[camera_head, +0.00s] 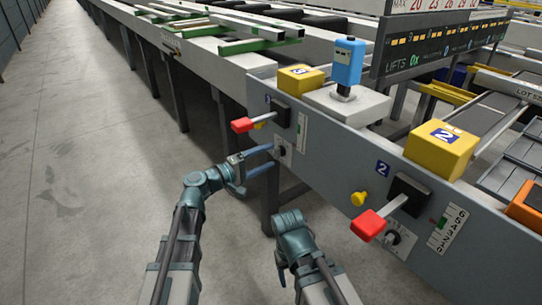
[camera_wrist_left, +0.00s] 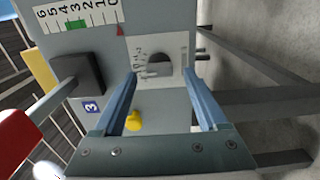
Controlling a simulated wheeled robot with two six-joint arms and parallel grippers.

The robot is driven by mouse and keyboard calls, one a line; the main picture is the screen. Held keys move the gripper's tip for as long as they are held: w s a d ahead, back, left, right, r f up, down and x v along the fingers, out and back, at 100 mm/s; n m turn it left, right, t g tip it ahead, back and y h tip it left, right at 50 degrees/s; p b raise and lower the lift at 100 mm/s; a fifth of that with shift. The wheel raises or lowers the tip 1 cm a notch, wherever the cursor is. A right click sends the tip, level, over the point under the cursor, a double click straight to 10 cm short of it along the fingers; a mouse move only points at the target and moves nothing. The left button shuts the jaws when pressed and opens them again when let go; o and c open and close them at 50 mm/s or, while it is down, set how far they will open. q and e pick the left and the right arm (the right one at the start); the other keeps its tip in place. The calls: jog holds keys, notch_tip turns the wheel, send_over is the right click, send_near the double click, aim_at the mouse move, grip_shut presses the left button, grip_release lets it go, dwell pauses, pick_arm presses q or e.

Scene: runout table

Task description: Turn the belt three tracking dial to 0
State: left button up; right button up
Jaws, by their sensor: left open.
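The belt three tracking dial (camera_head: 280,151) is a small dark knob on a white plate, on the grey panel side below the yellow block marked 3. In the left wrist view the knob (camera_wrist_left: 160,65) sits in front of a scale too small to read. My left gripper (camera_head: 268,158) is open, with its blue fingertips near the plate. In the wrist view the left gripper (camera_wrist_left: 160,85) has one finger on each side of the knob, apart from it. My right gripper (camera_head: 281,268) hangs low in front of the panel; its jaws are unclear.
A red-handled lever (camera_head: 243,125) and a yellow knob (camera_wrist_left: 134,121) are close to the dial. Belt two's red lever (camera_head: 368,225), yellow knob (camera_head: 359,198) and dial (camera_head: 397,238) are at the right. A blue device (camera_head: 348,62) stands on top. The floor at left is clear.

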pick_arm(q)
jog(key=v, duration=1.1)
jog(key=shift+s+a, duration=0.2)
jog(key=shift+a, duration=0.05)
jog(key=s+d+f+m+g+y+p, duration=0.4)
jog(key=s+d+f+m+g+p, duration=0.2)
jog(key=s+d+g, duration=0.3)
jog(key=s+a+f+m+g+y+p, duration=0.25)
jog(key=s+m+y+p, duration=0.25)
jog(key=s+y+p, duration=0.35)
notch_tip(320, 180, up, 38)
jog(key=s+a+y+p, duration=0.1)
jog(key=y+p, duration=0.2)
jog(key=p, duration=3.4)
jog(key=shift+t, duration=0.35)
